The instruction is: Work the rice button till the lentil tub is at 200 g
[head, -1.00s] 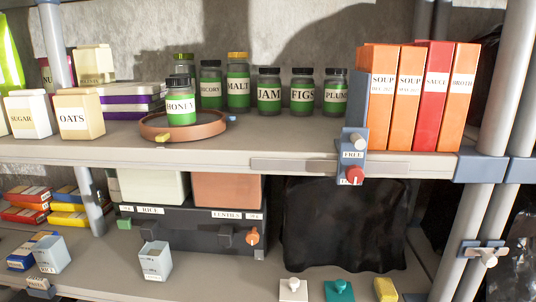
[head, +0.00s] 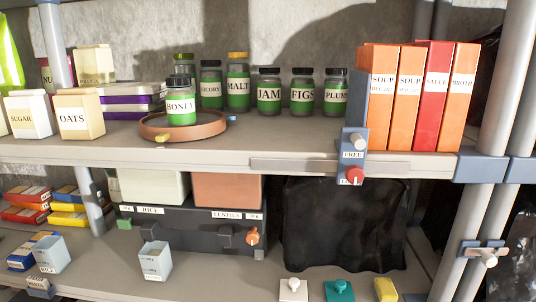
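A dark dispenser (head: 185,222) stands on the lower shelf under the upper board. Its left side is labelled RICE below a pale hopper (head: 150,187); its right side is labelled LENTILS below an orange-brown hopper (head: 228,190). An orange knob (head: 252,236) and a dark block (head: 225,237) are on its front at the lentil side. A pale grey tub (head: 155,260) stands in front of it, its label too small to read surely. A similar tub (head: 54,254) stands farther left. Their contents and any weight reading cannot be made out. Neither gripper is in view.
The upper shelf (head: 300,148) holds jars, a brown turntable (head: 160,132) with a honey jar, and upright boxes (head: 410,95). A black cloth (head: 335,225) hangs right of the dispenser. White, teal and yellow blocks (head: 338,290) sit at the front; shelf between them and the tub is clear.

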